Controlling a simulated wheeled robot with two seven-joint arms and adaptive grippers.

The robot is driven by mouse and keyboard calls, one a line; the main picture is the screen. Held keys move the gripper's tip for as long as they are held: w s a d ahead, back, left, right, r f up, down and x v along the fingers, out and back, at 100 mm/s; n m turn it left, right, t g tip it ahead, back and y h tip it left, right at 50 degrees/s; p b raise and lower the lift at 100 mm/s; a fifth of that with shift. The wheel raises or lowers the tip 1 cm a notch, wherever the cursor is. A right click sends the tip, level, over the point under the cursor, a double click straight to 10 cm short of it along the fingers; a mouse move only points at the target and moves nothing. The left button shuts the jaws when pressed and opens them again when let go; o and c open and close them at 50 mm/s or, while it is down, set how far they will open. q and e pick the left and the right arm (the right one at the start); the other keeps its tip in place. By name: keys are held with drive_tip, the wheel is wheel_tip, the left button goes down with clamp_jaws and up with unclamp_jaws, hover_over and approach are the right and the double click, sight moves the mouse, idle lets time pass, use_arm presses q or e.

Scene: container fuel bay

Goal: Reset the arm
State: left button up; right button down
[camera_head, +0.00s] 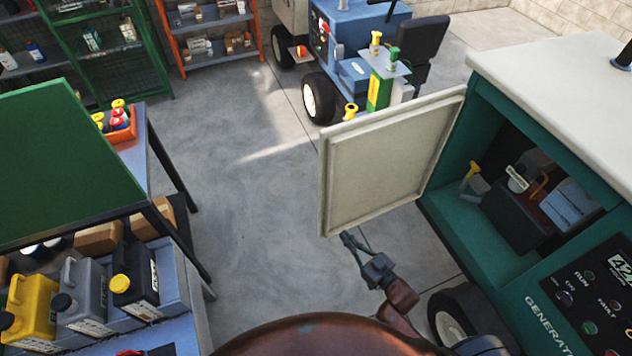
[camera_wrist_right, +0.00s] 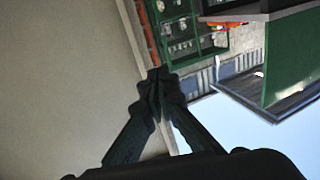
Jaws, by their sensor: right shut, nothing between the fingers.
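My right gripper (camera_head: 350,242) is at the lower edge of the open cream door (camera_head: 392,160) of the green generator. In the right wrist view its fingers (camera_wrist_right: 158,76) are together and hold nothing. There the door (camera_wrist_right: 65,85) fills the left side, and the fingertips overlap its edge. I cannot tell whether they touch it. My left gripper is not in view.
The generator's bay (camera_head: 455,215) stands open, with a battery-like dark box (camera_head: 510,212) inside. A blue wheeled machine (camera_head: 345,45) stands behind the door. A workbench (camera_head: 150,150) and jugs (camera_head: 80,290) are at left. The floor (camera_head: 245,190) between is clear.

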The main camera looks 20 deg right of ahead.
drive_tip(key=s+d+f+m+g+h, duration=0.1)
drive_tip(key=s+d+f+g+h, duration=0.3)
drive_tip(key=f, duration=0.7)
drive_tip(key=s+d+f+m+g, duration=0.15)
drive_tip(key=s+f, duration=0.45)
drive_tip(key=f, duration=0.6)
drive_tip(key=s+d+f+g+h, duration=0.2)
drive_tip(key=s+d+f, duration=0.25)
drive_tip(key=f, duration=0.65)
drive_tip(key=s+f+g, duration=0.2)
drive_tip(key=s+f, duration=0.3)
drive_tip(key=s, duration=0.6)
drive_tip(key=s+a+f+g, duration=0.1)
drive_tip(key=s+f+g, duration=0.2)
drive_tip(key=s+f, duration=0.3)
drive_tip(key=s+f+g+h, duration=0.1)
drive_tip(key=s+f+g, duration=0.2)
drive_tip(key=s, duration=1.3)
wheel_tip(320, 180, down, 4)
drive_tip(key=shift+s+a+r, duration=0.15)
drive_tip(key=shift+a+r, duration=0.1)
drive_tip(key=shift+a, duration=0.15)
drive_tip(key=shift+m+g, duration=0.25)
